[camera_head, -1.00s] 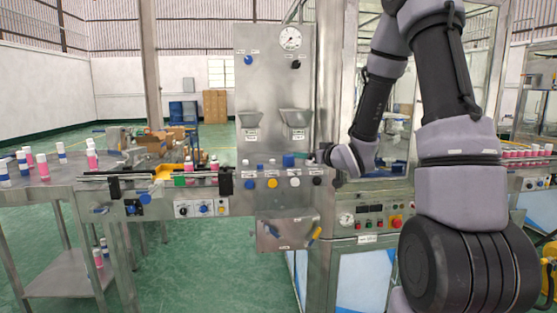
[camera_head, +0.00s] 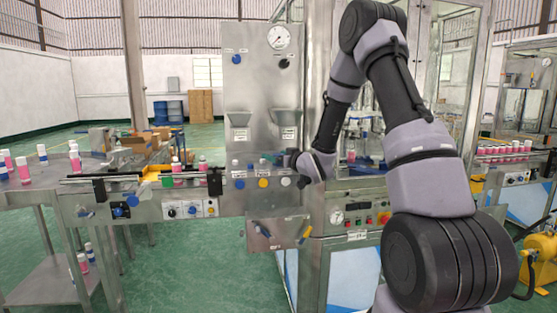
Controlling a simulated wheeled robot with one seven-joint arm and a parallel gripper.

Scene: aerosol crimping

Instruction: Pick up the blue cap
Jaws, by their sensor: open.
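My gripper (camera_head: 284,158) is small and dark in this view, at the end of my arm, reaching left over the narrow steel ledge below the two hoppers. It is open. A blue piece, likely the blue cap, stood on this ledge earlier; its place is now behind or between the fingers, and I cannot make it out clearly. I cannot tell whether the fingers touch it. Small caps or bottle tops (camera_head: 250,164) stand on the ledge to the left of my gripper.
The steel panel (camera_head: 262,85) with a gauge and two hoppers rises behind the ledge. A conveyor (camera_head: 130,178) with pink bottles runs left. A glass-walled machine with a control box (camera_head: 355,215) stands right, partly behind my arm. Blue, yellow and white knobs line the ledge front.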

